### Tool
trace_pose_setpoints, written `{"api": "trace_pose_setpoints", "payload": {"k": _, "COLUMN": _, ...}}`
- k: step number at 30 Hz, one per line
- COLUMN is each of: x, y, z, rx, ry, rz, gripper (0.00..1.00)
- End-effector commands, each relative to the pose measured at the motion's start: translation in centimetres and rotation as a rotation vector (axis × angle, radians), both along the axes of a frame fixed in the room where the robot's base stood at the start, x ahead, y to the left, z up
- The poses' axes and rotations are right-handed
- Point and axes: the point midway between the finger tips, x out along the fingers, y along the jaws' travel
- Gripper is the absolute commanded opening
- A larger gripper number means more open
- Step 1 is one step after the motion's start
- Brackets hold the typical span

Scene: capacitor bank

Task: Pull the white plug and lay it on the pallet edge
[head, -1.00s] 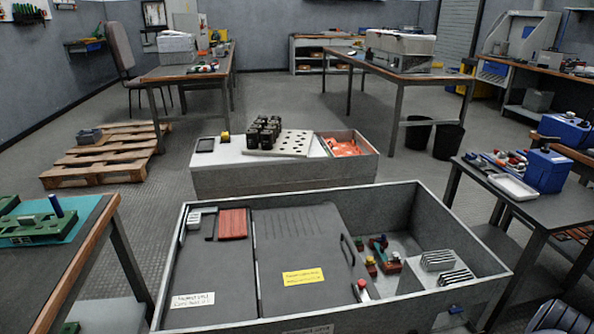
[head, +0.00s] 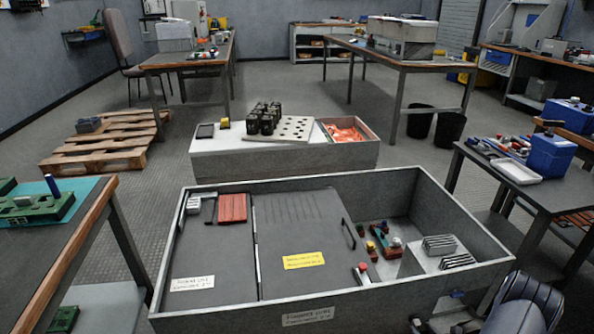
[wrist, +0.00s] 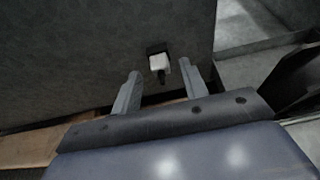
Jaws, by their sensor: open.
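The white plug (wrist: 159,62) sits in a dark socket on a grey wall face in the wrist view, with a dark part below it. My gripper (wrist: 160,72) is open and empty. Its two grey fingers point at the wall, and the plug shows between their tips. I cannot tell how far the tips are from the wall. A wooden pallet (head: 105,143) lies on the floor at the left in the head view. A wooden strip (wrist: 30,148) shows at the lower left of the wrist view; I cannot tell if it belongs to a pallet. The plug is not visible in the head view.
A large grey open-topped cabinet (head: 470,213) fills the head view's front, holding dark panels, a yellow label (head: 304,260) and small parts. A pale case (head: 212,172) stands behind it. Workbenches stand left (head: 75,245) and right (head: 500,195). Floor shows between pallet and cabinet.

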Motion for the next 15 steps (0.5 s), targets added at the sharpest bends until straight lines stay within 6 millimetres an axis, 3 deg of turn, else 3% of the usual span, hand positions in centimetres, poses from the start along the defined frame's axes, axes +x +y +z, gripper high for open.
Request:
{"api": "trace_pose_setpoints", "payload": {"k": 6, "x": 1.6, "y": 0.1, "z": -0.8, "rx": 0.0, "ry": -0.001, "rz": 0.0, "gripper": 0.42}}
{"api": "trace_pose_setpoints", "payload": {"k": 15, "x": 1.8, "y": 0.1, "z": -0.7, "rx": 0.0, "ry": 0.0, "rz": -0.001, "gripper": 0.42}}
